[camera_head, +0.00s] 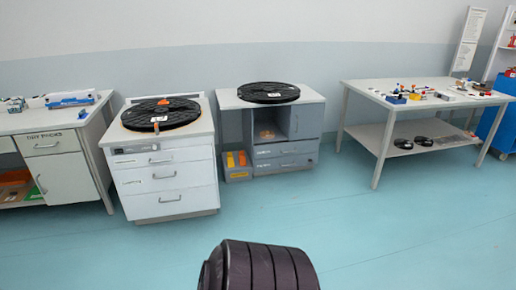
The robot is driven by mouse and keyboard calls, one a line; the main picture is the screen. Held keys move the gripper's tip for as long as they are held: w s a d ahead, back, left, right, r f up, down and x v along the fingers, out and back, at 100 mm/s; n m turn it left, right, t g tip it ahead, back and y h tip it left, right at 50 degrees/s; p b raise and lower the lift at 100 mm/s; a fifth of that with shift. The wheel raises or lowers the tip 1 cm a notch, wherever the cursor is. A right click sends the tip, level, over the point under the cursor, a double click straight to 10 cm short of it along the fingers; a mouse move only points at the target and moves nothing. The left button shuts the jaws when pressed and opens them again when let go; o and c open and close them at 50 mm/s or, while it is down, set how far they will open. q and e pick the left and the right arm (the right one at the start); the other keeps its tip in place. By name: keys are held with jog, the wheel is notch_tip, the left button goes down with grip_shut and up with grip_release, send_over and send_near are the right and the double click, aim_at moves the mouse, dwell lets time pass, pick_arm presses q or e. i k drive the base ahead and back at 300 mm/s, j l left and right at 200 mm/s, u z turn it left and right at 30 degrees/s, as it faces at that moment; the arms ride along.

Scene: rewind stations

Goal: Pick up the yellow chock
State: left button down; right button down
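I cannot make out a yellow chock for certain. Yellow and orange pieces sit in a small grey bin (238,174) on the floor between the two reel cabinets, too small to identify. Small items of mixed colours, some yellowish, lie on the right-hand table (360,90), also too small to tell. Neither of my grippers is in view.
A white drawer cabinet (168,181) and a grey cabinet (306,122) each carry a black reel, the left one (160,114) and the right one (268,92). A workbench (56,141) stands at far left, a blue cabinet (505,130) at far right. The floor ahead is clear.

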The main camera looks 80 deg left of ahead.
aim_at(230, 160)
jog(key=u, duration=3)
jog(key=i+u, duration=0.15)
jog(key=u, duration=0.45)
jog(key=i+l+u, duration=0.4)
jog(key=l, duration=0.2)
jog(key=i+l+u, duration=0.2)
jog(key=l, duration=0.15)
jog(key=i+l+u, duration=0.2)
jog(key=l, duration=0.15)
